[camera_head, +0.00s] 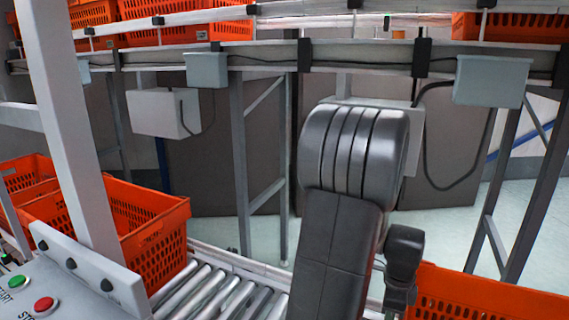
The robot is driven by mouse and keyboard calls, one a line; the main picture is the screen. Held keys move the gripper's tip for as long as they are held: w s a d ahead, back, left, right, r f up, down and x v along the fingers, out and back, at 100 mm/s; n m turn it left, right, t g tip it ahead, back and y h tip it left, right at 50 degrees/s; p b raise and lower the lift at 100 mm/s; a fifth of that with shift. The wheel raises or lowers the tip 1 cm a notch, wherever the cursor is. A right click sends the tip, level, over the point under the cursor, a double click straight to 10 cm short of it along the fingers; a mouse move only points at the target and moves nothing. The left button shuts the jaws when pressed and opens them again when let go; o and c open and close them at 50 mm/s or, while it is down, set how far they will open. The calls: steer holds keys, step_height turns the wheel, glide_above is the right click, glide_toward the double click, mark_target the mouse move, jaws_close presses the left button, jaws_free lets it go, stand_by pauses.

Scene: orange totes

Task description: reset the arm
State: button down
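My dark grey arm rises through the middle of the view, with a thick rounded, ribbed joint at the top and a straight link running down out of the bottom edge. A smaller dark part, apparently my wrist and gripper (401,272), shows just right of that link, in front of the left end of an orange tote. No fingertips can be made out, so whether it is open, shut or holding anything does not show.
An orange tote (470,296) is at the lower right, close to my arm. More orange totes (160,252) stand at left by a roller conveyor (215,292). A white post (62,110) and button panel (75,290) are at left. A raised conveyor (340,55) with totes crosses behind.

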steer(key=shift+w+a, duration=0.2)
steer(key=shift+a, duration=0.25)
steer(key=shift+d, duration=0.1)
step_height(320, 180, up, 13)
steer(key=d+p, duration=0.2)
steer(key=p, duration=0.1)
step_height(320, 180, down, 14)
steer(key=s+b, duration=0.1)
steer(key=b, duration=0.2)
steer(key=w+a+r+b, duration=0.1)
steer(key=w+a, duration=0.3)
steer(key=a, duration=0.5)
steer(key=w+a+b, duration=0.1)
steer(key=w+a, duration=0.3)
steer(key=a, duration=0.4)
steer(key=s+r+n+p, duration=0.1)
steer(key=s+r+p, duration=0.2)
steer(key=r, duration=0.7)
steer(key=shift+s+a+r, duration=0.2)
steer(key=shift+a+r, duration=0.05)
steer(key=shift+a, duration=0.05)
